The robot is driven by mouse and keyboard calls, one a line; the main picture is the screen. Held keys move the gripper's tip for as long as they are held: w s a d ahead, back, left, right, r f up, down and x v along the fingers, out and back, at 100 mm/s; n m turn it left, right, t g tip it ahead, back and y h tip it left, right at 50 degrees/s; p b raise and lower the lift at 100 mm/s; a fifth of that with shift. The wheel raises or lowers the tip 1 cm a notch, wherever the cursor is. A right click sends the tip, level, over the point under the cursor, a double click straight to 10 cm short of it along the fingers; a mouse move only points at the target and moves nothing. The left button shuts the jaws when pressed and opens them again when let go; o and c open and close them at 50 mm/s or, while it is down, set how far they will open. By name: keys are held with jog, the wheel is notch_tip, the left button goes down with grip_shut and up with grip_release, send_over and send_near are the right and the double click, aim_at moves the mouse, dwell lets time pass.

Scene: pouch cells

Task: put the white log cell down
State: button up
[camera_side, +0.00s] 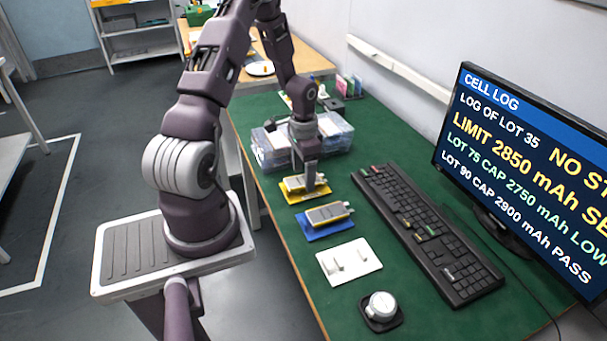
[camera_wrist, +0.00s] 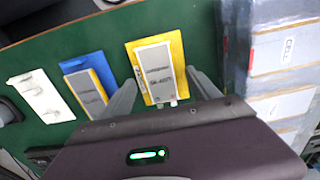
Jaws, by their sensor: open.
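A flat grey cell with a white border (camera_wrist: 156,70) lies on the yellow plate (camera_wrist: 175,47) in the wrist view. It looks like the white log cell. My gripper (camera_wrist: 163,76) is open, with one finger on each side of this cell. In the side view my gripper (camera_side: 309,184) is low over the yellow plate (camera_side: 296,197) and partly hides the cell (camera_side: 293,183). I cannot tell whether the fingers touch it. A second cell, with a yellow border (camera_wrist: 86,92), lies on the blue plate (camera_wrist: 92,62); the blue plate also shows in the side view (camera_side: 312,234).
A white plate (camera_side: 363,262) with small raised white parts and a round white object on a black base (camera_side: 381,307) stand nearer the front. A black keyboard (camera_side: 430,235) and monitor (camera_side: 530,165) are at right. Clear boxes (camera_side: 268,150) stand close behind the yellow plate.

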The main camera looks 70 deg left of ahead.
jog(key=d+r+y, duration=0.1)
jog(key=d+r, duration=0.3)
jog(key=r, duration=0.6)
jog(key=d+r+y, duration=0.1)
jog(key=d+r, duration=0.3)
jog(key=r, duration=0.6)
jog(key=s+d+r+t+h, duration=0.1)
jog(key=s+d+r+t, duration=0.1)
jog(key=s+d+r, duration=0.3)
jog(key=s+d+r+t+h, duration=0.1)
jog(key=s+d+r+t, duration=0.2)
jog(key=d, duration=0.9)
jog(key=s+r, duration=0.2)
jog(key=s, duration=0.2)
jog(key=shift+s+d+t, duration=0.3)
jog(key=shift+s+d, duration=0.05)
jog(key=shift+r, duration=0.1)
